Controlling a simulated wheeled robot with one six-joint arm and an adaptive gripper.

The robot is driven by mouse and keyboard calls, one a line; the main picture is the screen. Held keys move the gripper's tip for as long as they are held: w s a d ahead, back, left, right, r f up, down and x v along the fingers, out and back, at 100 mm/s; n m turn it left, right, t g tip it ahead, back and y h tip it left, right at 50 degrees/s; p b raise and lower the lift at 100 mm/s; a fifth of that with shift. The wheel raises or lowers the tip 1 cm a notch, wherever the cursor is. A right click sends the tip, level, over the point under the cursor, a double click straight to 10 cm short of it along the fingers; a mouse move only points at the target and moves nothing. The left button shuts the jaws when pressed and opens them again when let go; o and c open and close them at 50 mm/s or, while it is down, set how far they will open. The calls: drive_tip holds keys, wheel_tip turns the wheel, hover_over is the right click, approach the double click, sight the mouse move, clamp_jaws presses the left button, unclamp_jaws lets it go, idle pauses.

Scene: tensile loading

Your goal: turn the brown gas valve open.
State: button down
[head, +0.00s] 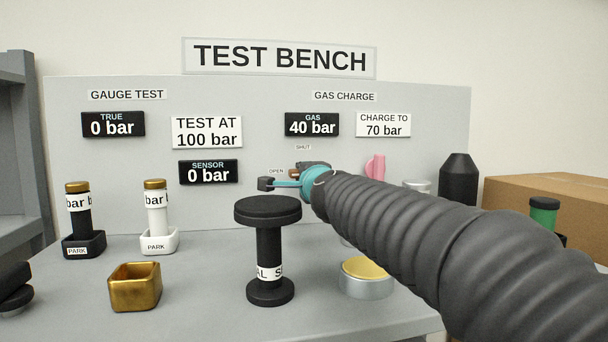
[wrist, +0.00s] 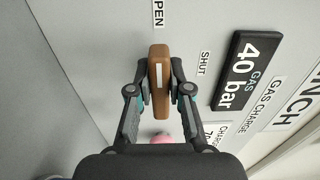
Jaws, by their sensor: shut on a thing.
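The brown gas valve (wrist: 160,77) is a bar-shaped handle with a white line on it, on the panel between the OPEN and SHUT labels. In the wrist view my gripper (wrist: 160,88) has a finger on each side of it and is shut on it. In the head view my gripper (head: 291,183) is at the panel, and only a small brown piece of the valve (head: 295,174) shows beside it. My arm hides the area to the right of it. The GAS display (head: 311,124) reads 40 bar, beside a sign (head: 383,124) reading CHARGE TO 70 bar.
A black round-topped stand (head: 268,245) is on the bench below my gripper. A gold box (head: 135,287), two gauges in PARK holders (head: 156,240) and a silver dish with a yellow top (head: 366,278) are around it. A pink object (head: 375,167) and a black bottle (head: 458,180) stand behind my arm.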

drive_tip(key=c, duration=1.1)
unclamp_jaws()
